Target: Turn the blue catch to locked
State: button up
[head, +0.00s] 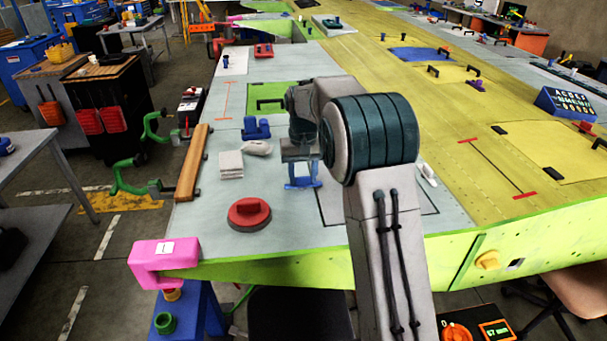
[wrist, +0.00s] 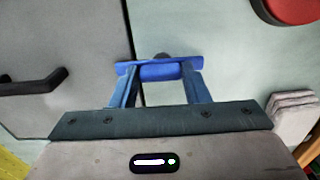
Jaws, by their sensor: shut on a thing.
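The blue catch (wrist: 160,71) shows in the wrist view as a blue bar lying across the panel seam, with a dark round part just beyond it. My gripper (wrist: 162,80) has its two fingers on the bar and is shut on it. In the head view my gripper (head: 300,168) points down at the wing surface, with the catch (head: 300,184) at its fingertips. The fingers and my arm partly hide the catch, and I cannot read any locked marking.
A red round-handled disc (head: 248,213) lies to the left of my gripper, with a stack of white pads (head: 231,165) behind it. A blue block-like part (head: 255,128) stands farther back. A black handle (wrist: 32,84) is on the grey panel. A pink clamp (head: 165,260) grips the near corner.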

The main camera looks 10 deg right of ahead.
aim_at(303, 177)
jog(key=shift+r, duration=0.1)
dwell(0.3)
jog(key=o, duration=1)
notch_tip(303, 177, up, 14)
jog(key=shift+f+b, duration=0.1)
jog(key=shift+b, duration=0.3)
jog(key=s+d+f+t, duration=0.1)
jog(key=s+d, duration=0.1)
jog(key=s, duration=1)
jog(key=s+d+f+t, duration=0.1)
jog(key=s+d+t, duration=0.1)
jog(key=s, duration=1)
jog(key=shift+t, duration=0.3)
jog(key=s+f, duration=0.2)
jog(key=s, duration=0.1)
jog(key=s+f, duration=0.2)
jog(key=s, duration=0.1)
jog(key=s+d+f, duration=0.1)
jog(key=s+f, duration=0.2)
jog(key=s, duration=0.1)
